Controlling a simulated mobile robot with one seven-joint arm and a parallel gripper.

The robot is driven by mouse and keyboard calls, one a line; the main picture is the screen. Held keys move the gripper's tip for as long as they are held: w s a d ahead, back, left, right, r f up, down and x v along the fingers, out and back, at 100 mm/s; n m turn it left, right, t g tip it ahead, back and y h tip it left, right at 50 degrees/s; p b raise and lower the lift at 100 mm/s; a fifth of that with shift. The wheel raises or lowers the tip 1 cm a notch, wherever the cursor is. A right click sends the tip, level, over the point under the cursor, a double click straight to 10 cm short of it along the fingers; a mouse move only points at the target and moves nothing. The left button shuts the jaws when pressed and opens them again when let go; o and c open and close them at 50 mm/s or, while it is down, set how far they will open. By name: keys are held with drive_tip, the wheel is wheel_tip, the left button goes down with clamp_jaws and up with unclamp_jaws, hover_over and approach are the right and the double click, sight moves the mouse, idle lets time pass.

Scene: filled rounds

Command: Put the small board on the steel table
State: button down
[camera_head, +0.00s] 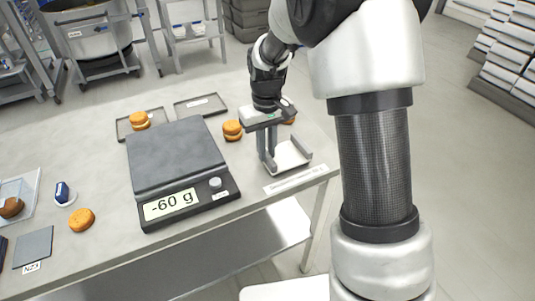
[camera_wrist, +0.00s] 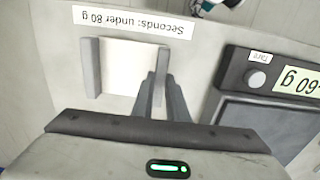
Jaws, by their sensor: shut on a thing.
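The small board looks like a white plate with raised grey edges (camera_head: 292,155), near the right end of the grey table. My gripper (camera_head: 268,160) points down at its left side and is shut on its grey edge. In the wrist view the white board (camera_wrist: 125,65) is empty, and my gripper's fingers (camera_wrist: 162,95) close on its right edge. I cannot tell whether the board touches the table or hangs slightly above it. The worktable (camera_head: 100,180) is grey with a metal lower shelf; I cannot tell whether this is the steel table.
A scale (camera_head: 175,155) reading -60 g stands left of my gripper. Filled rounds (camera_head: 232,130) lie around it, with dark-rimmed trays (camera_head: 200,105) behind. A label (camera_wrist: 135,22) reads "Seconds: under 80 g". A grey square (camera_head: 33,247) lies at front left. Racks stand behind.

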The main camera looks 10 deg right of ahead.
drive_tip(key=shift+f, duration=0.6)
drive_tip(key=shift+f, duration=0.2)
drive_tip(key=c, duration=1.7)
unclamp_jaws()
drive_tip(key=shift+c, duration=0.2)
drive_tip(key=shift+r, duration=0.15)
